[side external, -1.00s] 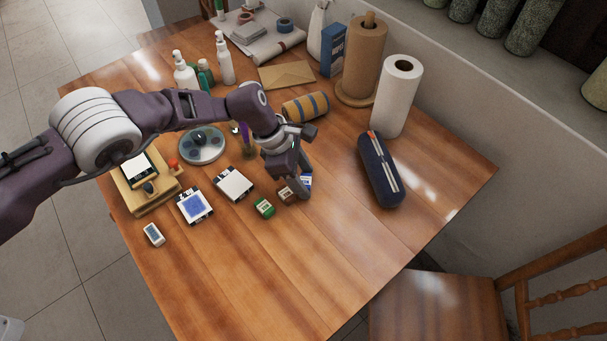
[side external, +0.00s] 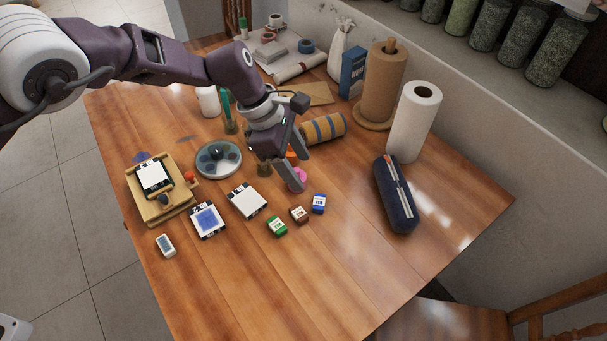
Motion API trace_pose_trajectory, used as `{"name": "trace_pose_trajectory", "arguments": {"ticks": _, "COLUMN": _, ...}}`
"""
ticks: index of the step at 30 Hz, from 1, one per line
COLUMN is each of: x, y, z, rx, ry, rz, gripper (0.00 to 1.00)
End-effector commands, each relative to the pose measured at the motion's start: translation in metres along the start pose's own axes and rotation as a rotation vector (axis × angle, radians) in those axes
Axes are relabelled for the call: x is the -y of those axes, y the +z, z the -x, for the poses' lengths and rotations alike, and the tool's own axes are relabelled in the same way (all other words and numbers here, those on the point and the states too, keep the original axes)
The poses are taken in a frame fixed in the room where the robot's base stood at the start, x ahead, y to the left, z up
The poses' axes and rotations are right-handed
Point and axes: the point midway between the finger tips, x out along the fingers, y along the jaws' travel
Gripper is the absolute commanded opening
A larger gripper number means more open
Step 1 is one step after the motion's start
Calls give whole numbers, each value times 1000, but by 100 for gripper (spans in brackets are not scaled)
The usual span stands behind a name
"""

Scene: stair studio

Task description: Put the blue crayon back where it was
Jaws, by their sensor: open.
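A small blue block with a white label (side external: 318,204), which looks like the blue crayon, lies flat on the table at the right end of a short row. A brown block (side external: 299,214) and a green block (side external: 276,226) lie to its left, apart from it. My gripper (side external: 301,175) is open, above and behind the row. Its fingers are clear of the blue block. A pink object (side external: 299,183) and an orange object (side external: 291,155) show by the fingers and are partly hidden.
Two white-framed pads (side external: 247,201) (side external: 208,220) and a wooden stand (side external: 161,204) are to the left. A round palette (side external: 218,158) lies behind. The table front is clear.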

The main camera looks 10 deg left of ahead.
Motion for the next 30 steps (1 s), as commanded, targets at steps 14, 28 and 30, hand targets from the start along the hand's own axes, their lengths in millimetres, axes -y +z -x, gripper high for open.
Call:
{"name": "trace_pose_trajectory", "arguments": {"ticks": 14, "x": -6, "y": -6, "z": 84, "rx": 14, "ry": 47, "rz": -131, "gripper": 61}}
{"name": "trace_pose_trajectory", "arguments": {"ticks": 28, "x": 227, "y": -151, "z": 373, "rx": -419, "ry": 205, "rz": -1317, "gripper": 61}}
{"name": "trace_pose_trajectory", "arguments": {"ticks": 30, "x": 261, "y": -172, "z": 372, "rx": -530, "ry": 165, "rz": -1445, "gripper": 61}}
